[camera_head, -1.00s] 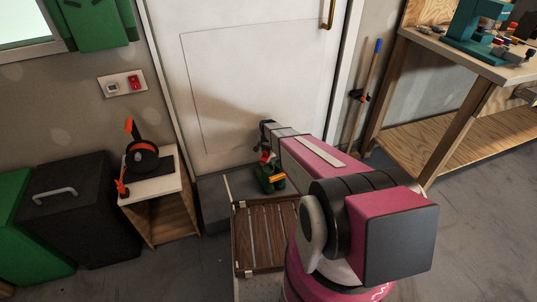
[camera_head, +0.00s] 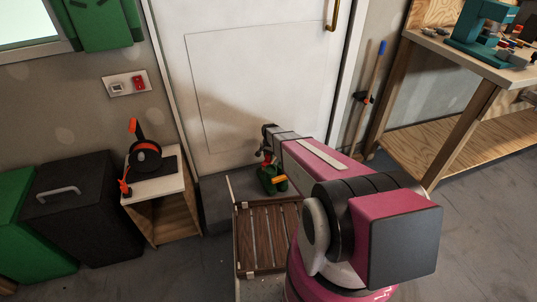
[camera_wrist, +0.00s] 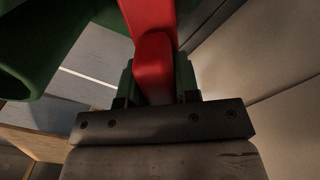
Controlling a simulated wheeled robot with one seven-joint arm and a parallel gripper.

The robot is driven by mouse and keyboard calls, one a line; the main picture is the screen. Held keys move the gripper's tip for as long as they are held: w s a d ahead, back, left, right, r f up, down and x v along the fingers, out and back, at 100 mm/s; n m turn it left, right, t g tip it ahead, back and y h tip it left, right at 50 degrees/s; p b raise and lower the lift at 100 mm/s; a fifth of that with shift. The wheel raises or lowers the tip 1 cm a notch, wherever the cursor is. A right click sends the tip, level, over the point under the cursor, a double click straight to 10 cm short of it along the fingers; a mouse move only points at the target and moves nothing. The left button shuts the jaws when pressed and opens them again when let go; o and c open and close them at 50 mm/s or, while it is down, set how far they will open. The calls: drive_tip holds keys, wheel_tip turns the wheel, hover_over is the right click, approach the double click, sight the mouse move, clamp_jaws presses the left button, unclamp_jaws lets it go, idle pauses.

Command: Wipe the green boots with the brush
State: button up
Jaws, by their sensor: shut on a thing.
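The green boots (camera_head: 268,182) stand at the foot of the white door, just behind a slatted wooden stand. In the wrist view one boot's dark green open top (camera_wrist: 50,45) fills the upper left. My gripper (camera_wrist: 155,92) is shut on a red handle, which I take to be the brush (camera_wrist: 152,50). The handle runs up and away between the fingers. In the head view my gripper (camera_head: 268,150) is above the boots, with a bit of red below it. An orange piece (camera_head: 279,180) shows against the boots; whether it belongs to the brush I cannot tell.
The slatted wooden stand (camera_head: 243,232) is in front of the boots. A small cabinet (camera_head: 165,190) with a black and orange object on top, and a dark bin (camera_head: 80,215), are to the left. The door (camera_head: 255,85) is close behind. A workbench (camera_head: 440,50) is at right.

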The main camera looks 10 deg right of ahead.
sight(267, 159)
drive_tip(key=shift+s+a+r, duration=0.15)
drive_tip(key=shift+s, duration=0.85)
drive_tip(key=shift+s+a+r, duration=0.1)
drive_tip(key=shift+s+a, duration=0.05)
drive_tip(key=shift+s, duration=0.85)
drive_tip(key=shift+w+a, duration=0.7)
drive_tip(key=shift+w, duration=2.75)
drive_tip(key=shift+s+r, duration=0.15)
drive_tip(key=shift+s, duration=1.05)
drive_tip(key=shift+s+r, duration=0.2)
drive_tip(key=shift+s, duration=0.95)
drive_tip(key=shift+s+r, duration=0.15)
drive_tip(key=shift+s, duration=1.05)
drive_tip(key=shift+r, duration=3)
drive_tip(key=shift+r, duration=0.1)
